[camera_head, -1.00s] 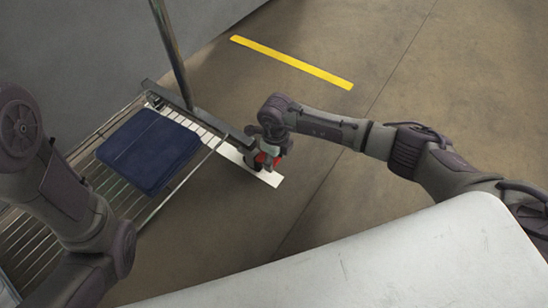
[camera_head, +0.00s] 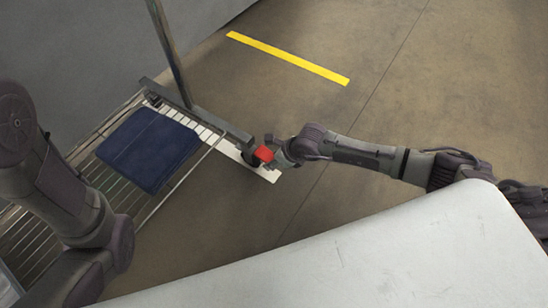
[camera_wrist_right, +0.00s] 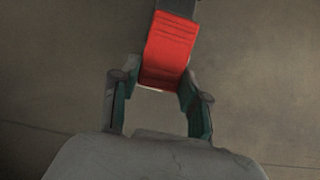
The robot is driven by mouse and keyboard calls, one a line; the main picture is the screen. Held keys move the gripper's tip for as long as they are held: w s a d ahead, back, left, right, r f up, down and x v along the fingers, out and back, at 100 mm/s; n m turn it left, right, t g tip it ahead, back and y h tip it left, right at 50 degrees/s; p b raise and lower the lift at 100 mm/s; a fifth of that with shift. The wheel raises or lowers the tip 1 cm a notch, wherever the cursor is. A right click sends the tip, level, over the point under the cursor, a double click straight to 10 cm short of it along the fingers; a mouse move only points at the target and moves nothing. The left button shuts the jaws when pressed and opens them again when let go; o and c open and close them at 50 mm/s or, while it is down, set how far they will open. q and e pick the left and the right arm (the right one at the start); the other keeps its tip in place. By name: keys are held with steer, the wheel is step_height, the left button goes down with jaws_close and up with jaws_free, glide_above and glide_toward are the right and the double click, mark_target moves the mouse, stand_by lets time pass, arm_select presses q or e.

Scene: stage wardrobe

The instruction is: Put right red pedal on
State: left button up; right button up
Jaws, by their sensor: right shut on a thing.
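The red pedal (camera_head: 264,154) is at the near right end of the rack's base bar, above a white floor strip. My right gripper (camera_head: 277,153) reaches it from the right. In the right wrist view the red pedal (camera_wrist_right: 169,50) has ridges across its face and a dark grey bar meets its far end. The fingers of the right gripper (camera_wrist_right: 162,88) are closed on both sides of its near end. My left arm comes in at the left, but its gripper is out of view.
A wire rack shelf (camera_head: 203,165) holds a folded dark blue cloth (camera_head: 150,150). A metal post (camera_head: 170,50) rises behind it. A yellow strip (camera_head: 288,58) lies on the open floor. A pale surface (camera_head: 370,245) fills the near right.

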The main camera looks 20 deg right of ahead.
stand_by(0.3)
steer(key=o, duration=1.2)
steer(key=shift+c, duration=0.2)
steer(key=shift+s, duration=0.1)
steer(key=v, duration=1.2)
steer(key=shift+d, duration=0.15)
steer(key=shift+f, duration=0.1)
